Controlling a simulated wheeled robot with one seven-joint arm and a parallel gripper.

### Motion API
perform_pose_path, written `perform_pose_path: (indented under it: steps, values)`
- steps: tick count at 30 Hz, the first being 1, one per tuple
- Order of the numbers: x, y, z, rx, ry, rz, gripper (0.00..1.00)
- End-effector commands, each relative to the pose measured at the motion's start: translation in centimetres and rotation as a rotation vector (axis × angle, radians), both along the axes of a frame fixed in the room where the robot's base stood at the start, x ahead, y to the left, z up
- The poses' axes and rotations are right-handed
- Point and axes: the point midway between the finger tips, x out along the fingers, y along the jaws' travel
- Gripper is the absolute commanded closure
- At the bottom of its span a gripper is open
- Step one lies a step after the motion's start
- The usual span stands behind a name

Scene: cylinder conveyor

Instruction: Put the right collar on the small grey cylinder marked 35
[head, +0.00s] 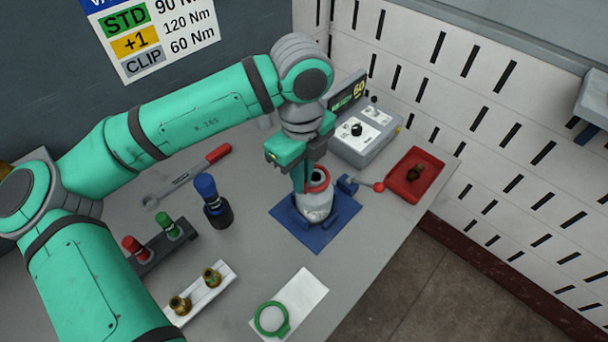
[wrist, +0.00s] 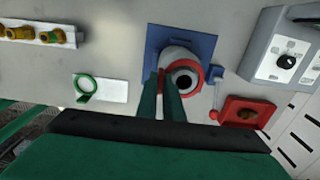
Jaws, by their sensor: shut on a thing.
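The small grey cylinder (head: 316,208) stands upright on a blue base plate (head: 290,228); its open top also shows in the wrist view (wrist: 180,56). A red collar (head: 325,179) is at the cylinder's top, and in the wrist view its red rim (wrist: 199,77) curves around the dark opening. I cannot tell if it is fully seated. My gripper (head: 304,188) points down at the left side of the collar, its fingers (wrist: 171,82) close together and shut on it. A green collar (head: 271,319) lies on a white card (head: 306,289). The mark on the cylinder is not readable.
A grey control box (head: 364,138) and a red tray (head: 417,175) stand right of the plate. A blue clamp with a red-tipped lever (head: 362,185) sits beside it.

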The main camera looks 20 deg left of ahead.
Motion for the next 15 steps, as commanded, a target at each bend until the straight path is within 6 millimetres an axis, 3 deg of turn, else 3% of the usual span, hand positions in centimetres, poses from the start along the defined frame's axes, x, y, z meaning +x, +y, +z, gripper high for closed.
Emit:
perform_pose_path:
  steps: [15]
  values:
    - [0.1, -0.3, -1.1, 0.0, 0.001, -0.007, 1.0]
